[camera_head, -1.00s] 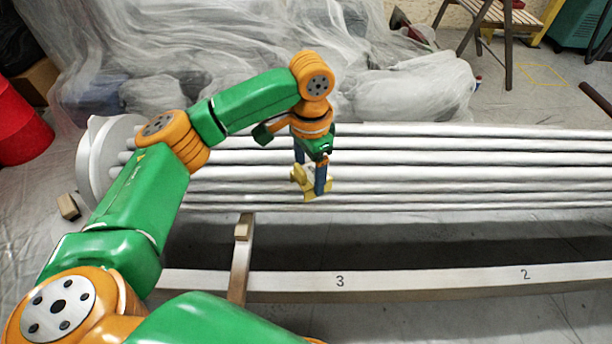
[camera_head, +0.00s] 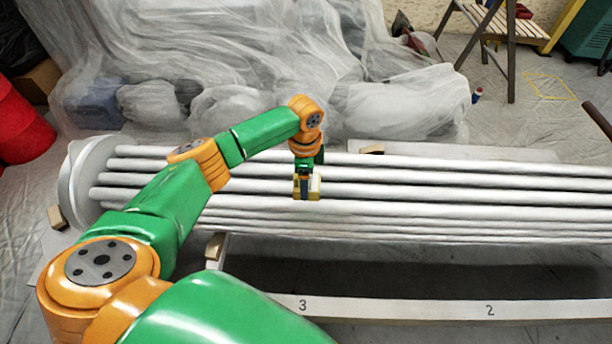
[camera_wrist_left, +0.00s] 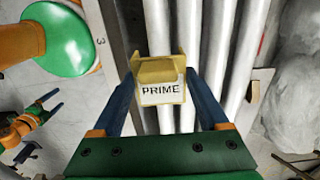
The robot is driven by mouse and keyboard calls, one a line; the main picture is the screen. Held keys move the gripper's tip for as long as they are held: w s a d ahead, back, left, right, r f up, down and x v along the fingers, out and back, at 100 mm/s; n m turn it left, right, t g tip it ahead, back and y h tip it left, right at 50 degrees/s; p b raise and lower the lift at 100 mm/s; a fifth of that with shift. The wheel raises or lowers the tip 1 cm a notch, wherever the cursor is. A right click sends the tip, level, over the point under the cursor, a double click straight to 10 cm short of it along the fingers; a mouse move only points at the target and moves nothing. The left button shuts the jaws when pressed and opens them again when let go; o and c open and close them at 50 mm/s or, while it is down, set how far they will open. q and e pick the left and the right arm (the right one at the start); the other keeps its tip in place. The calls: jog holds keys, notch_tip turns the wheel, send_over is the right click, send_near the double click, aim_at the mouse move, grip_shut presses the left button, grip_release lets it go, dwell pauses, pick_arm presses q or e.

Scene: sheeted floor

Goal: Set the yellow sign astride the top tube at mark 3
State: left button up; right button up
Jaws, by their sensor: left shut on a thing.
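The yellow sign (camera_head: 314,187) is in my left gripper (camera_head: 306,194), over the bundle of pale tubes (camera_head: 450,190). In the left wrist view the sign (camera_wrist_left: 160,82) shows its white face reading PRIME, between the two blue fingers of the left gripper (camera_wrist_left: 165,112). Tubes (camera_wrist_left: 215,55) run behind it; I cannot tell whether it touches them. Mark 3 (camera_head: 303,305) is on the white front rail, nearly in line with the sign in the head view. My right gripper (camera_wrist_left: 50,105) shows only in the left wrist view, at the left, its blue fingers apart and empty.
A round end plate (camera_head: 80,185) stands at the bundle's left end. The white rail (camera_head: 420,311) with marks 3 and 2 runs along the front. Plastic sheeting (camera_head: 250,60) covers a heap behind.

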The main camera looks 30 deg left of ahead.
aim_at(305, 203)
pick_arm(q)
jog(key=shift+f+b, duration=2.9)
jog(key=shift+f, duration=1.4)
jog(key=o, duration=1.4)
jog(key=shift+c, duration=0.2)
jog(key=shift+r, duration=0.1)
